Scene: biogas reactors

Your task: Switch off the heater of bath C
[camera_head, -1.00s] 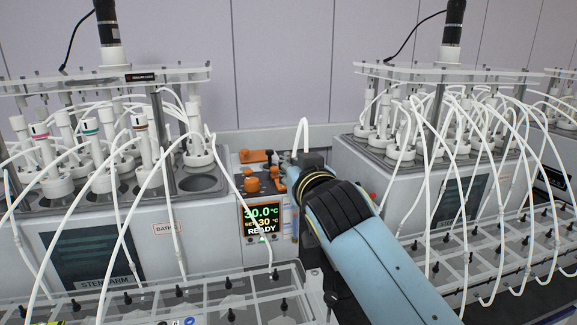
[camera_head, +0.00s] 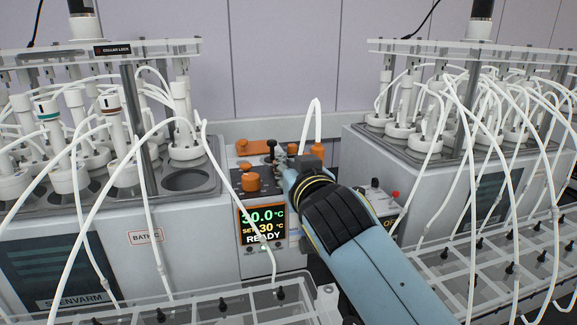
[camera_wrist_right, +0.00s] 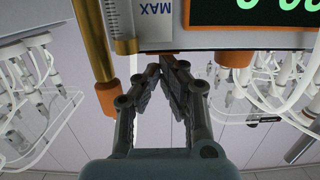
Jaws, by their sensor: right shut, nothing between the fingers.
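Bath C is the grey tank at the left, with a partly covered label (camera_head: 145,237) on its front. Its heater unit (camera_head: 255,262) has a lit display (camera_head: 262,225) reading 30.0 °C, set 30 °C, READY. Orange knobs stand above the display, one at its left (camera_head: 250,181). My right gripper is shut and empty in the right wrist view (camera_wrist_right: 168,64). The display (camera_wrist_right: 262,8) shows upside down there, beyond the fingertips and to the right. My left gripper is not in view.
White tubes hang over the bath fronts, one crossing the display. A clear rack (camera_head: 200,312) with black-tipped fittings lies in front. A second bath (camera_head: 425,175) stands at the right, with a small control box bearing a red button (camera_head: 395,194) beside my arm.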

